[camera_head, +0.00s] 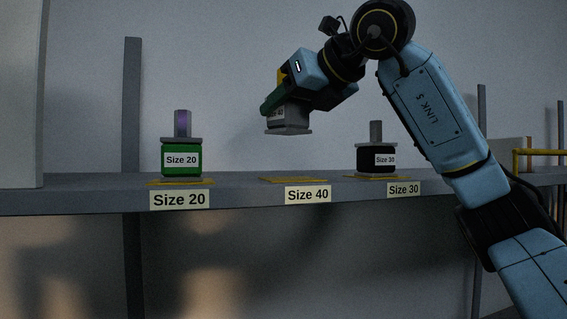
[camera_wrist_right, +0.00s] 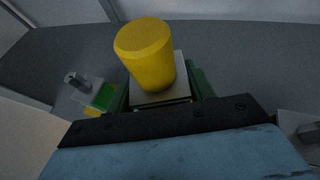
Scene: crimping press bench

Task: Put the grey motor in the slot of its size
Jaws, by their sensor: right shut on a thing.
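The grey motor (camera_head: 288,122) is in my right gripper (camera_head: 286,103), which is shut on it with green fingers at its sides. It is roughly upright, and its label is partly covered. In the right wrist view, the motor's pale square top (camera_wrist_right: 163,94) shows between the green fingers, with a yellow cylinder (camera_wrist_right: 147,55) standing on it. The motor is in the air above the empty yellow-marked slot (camera_head: 293,180) with the label "Size 40" (camera_head: 307,195). A clear gap shows between the motor and the shelf. My left gripper is not in view.
A green Size 20 motor (camera_head: 181,160) stands on the Size 20 slot at left, and a black Size 30 motor (camera_head: 375,160) on the Size 30 slot at right. The shelf (camera_head: 90,197) has upright posts behind it. A yellow rail (camera_head: 540,152) is at far right.

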